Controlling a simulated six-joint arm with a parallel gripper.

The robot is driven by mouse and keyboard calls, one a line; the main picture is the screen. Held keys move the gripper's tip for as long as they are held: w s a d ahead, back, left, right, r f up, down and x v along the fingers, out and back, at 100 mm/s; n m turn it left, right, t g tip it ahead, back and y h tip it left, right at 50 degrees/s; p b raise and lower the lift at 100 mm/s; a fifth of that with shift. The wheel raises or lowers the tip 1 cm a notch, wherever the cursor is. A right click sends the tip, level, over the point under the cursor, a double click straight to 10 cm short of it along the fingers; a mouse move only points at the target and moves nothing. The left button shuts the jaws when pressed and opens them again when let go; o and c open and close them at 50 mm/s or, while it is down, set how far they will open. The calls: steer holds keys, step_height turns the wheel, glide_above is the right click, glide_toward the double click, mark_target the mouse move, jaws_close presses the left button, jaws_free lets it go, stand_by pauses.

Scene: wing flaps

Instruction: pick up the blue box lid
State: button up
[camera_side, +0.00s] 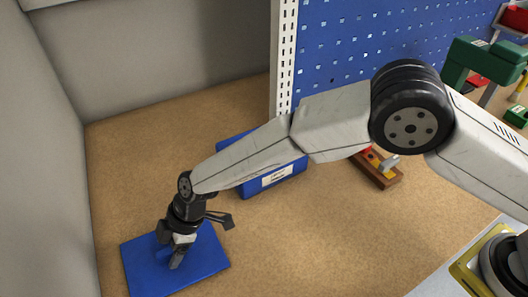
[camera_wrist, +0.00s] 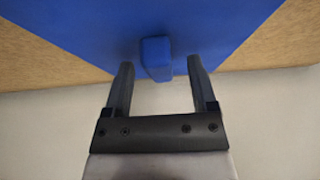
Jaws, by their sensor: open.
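The blue box lid (camera_side: 205,262) lies flat on the brown work surface at the lower left of the side view. It fills the upper part of the wrist view (camera_wrist: 70,25). A blue block-like handle (camera_wrist: 156,58) stands up from it. My gripper (camera_wrist: 160,75) is open, with one dark finger on each side of the handle and gaps on both sides. In the side view my gripper (camera_side: 177,258) points down over the middle of the lid and hides the handle. I cannot tell how deep the fingers reach beside the handle.
A blue box (camera_side: 273,180) with a white label stands behind my arm. A wooden block with red and yellow parts (camera_side: 378,168) lies right of it. A blue pegboard (camera_side: 350,45) rises behind, and grey walls (camera_side: 40,150) close the left side. The front middle surface (camera_side: 310,245) is clear.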

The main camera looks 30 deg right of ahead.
stand_by(0.4)
jaws_close()
steer(key=shift+r, duration=0.2)
steer(key=shift+r, duration=0.55)
steer(key=s+d+r, duration=0.9)
steer(key=s+r, duration=0.1)
steer(key=r, duration=0.1)
steer(key=shift+d+r, duration=0.3)
steer(key=shift+d, duration=0.05)
